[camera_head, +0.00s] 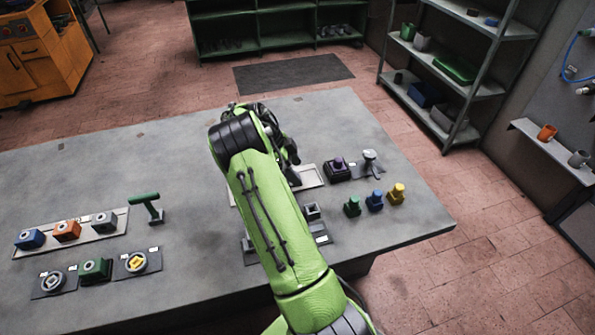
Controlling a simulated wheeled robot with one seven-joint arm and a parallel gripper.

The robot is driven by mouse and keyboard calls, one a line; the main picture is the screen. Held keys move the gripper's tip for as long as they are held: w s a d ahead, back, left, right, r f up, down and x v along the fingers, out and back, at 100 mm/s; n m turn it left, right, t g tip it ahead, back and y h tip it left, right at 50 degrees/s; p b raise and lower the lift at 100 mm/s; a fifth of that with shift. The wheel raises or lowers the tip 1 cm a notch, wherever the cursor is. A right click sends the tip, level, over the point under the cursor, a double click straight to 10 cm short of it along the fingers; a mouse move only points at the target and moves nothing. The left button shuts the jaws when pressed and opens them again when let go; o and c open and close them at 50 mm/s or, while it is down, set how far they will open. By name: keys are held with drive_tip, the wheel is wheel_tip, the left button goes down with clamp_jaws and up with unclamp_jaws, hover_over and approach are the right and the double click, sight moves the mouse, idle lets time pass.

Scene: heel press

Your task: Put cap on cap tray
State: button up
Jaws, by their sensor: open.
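My green arm reaches across the table, and my dark gripper (293,176) points down at the near side of a pale shallow tray (313,178). The gripper is open; its fingertips are mostly hidden, and I cannot tell whether anything lies between them. The pale tray is partly covered by my arm and may be the cap tray. Green (352,207), blue (375,201) and yellow (397,194) stepped pieces stand in a row at the right. A dark block with a purple knob (338,166) stands right of the pale tray. I cannot tell which piece is the cap.
A silver-topped stand (369,163) is at the right. A small grey block (312,211) sits beside my arm. At the left are a tray (106,228) of coloured blocks, a green T-handle (147,206) and a green block (95,270) between two round fixtures. The back table is clear.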

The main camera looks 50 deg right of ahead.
drive_tip(key=p+v, duration=0.2)
drive_tip(key=v, duration=0.8)
drive_tip(key=s+a+r+n+t+y, duration=0.2)
drive_tip(key=s+a+r+n+t, duration=0.45)
drive_tip(key=a+r+n, duration=0.7)
drive_tip(key=s+a+n+t+y, duration=0.1)
drive_tip(key=s+a+n, duration=0.5)
drive_tip(key=s, duration=0.3)
drive_tip(key=s+a+r+n+t+y, duration=0.1)
drive_tip(key=s+a+n+t, duration=0.1)
drive_tip(key=s+a+n, duration=0.5)
drive_tip(key=s, duration=0.2)
drive_tip(key=shift+s+r, duration=0.25)
wheel_tip(320, 180, up, 3)
drive_tip(key=p, duration=0.3)
drive_tip(key=shift+a+n, duration=0.1)
drive_tip(key=shift+n, duration=0.15)
